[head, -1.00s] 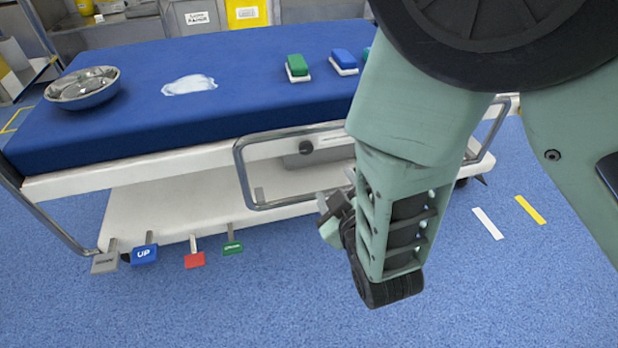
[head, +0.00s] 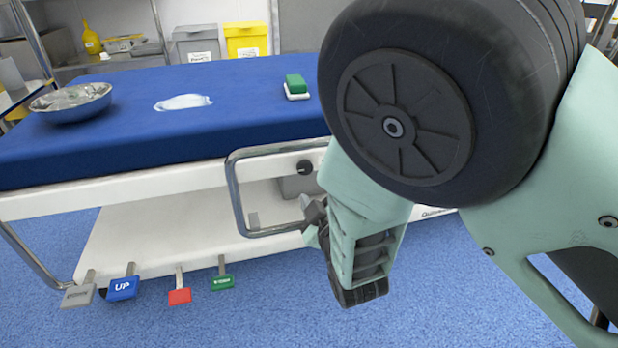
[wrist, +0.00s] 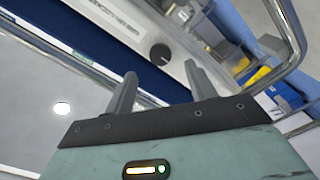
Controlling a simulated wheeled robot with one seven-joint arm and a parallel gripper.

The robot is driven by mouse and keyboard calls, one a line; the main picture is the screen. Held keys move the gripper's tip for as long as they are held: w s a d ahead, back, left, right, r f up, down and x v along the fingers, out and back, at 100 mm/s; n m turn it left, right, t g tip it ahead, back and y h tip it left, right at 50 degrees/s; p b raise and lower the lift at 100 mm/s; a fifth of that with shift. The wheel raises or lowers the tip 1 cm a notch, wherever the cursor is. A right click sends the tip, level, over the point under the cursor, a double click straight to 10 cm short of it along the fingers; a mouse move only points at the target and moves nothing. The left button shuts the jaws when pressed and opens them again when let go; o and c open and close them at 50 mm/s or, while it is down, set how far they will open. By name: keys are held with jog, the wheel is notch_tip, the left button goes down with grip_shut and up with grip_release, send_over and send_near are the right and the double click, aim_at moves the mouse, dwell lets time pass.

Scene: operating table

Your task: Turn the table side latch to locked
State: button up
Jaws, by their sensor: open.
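The side latch looks like a small dark round knob (head: 305,167) on the white side of the operating table (head: 180,182). In the wrist view the dark knob (wrist: 160,53) sits on a pale panel, beyond the fingertips and roughly between them. My gripper (wrist: 162,82) is open and empty, its two grey fingers apart and not touching the knob. In the head view my gripper (head: 310,212) is below and close to the knob, partly hidden by my arm. The knob's locked or unlocked marking cannot be read.
A bent metal side rail (head: 237,195) loops around the knob area, close to my gripper. Pedals, including a blue one (head: 123,288) and a red one (head: 179,296), stick out below. A steel bowl (head: 72,108) and a green-topped block (head: 296,85) lie on the blue mattress.

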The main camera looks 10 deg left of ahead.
aim_at(307, 169)
jog(key=b+x, duration=0.2)
jog(key=x, duration=0.5)
jog(key=c, duration=1)
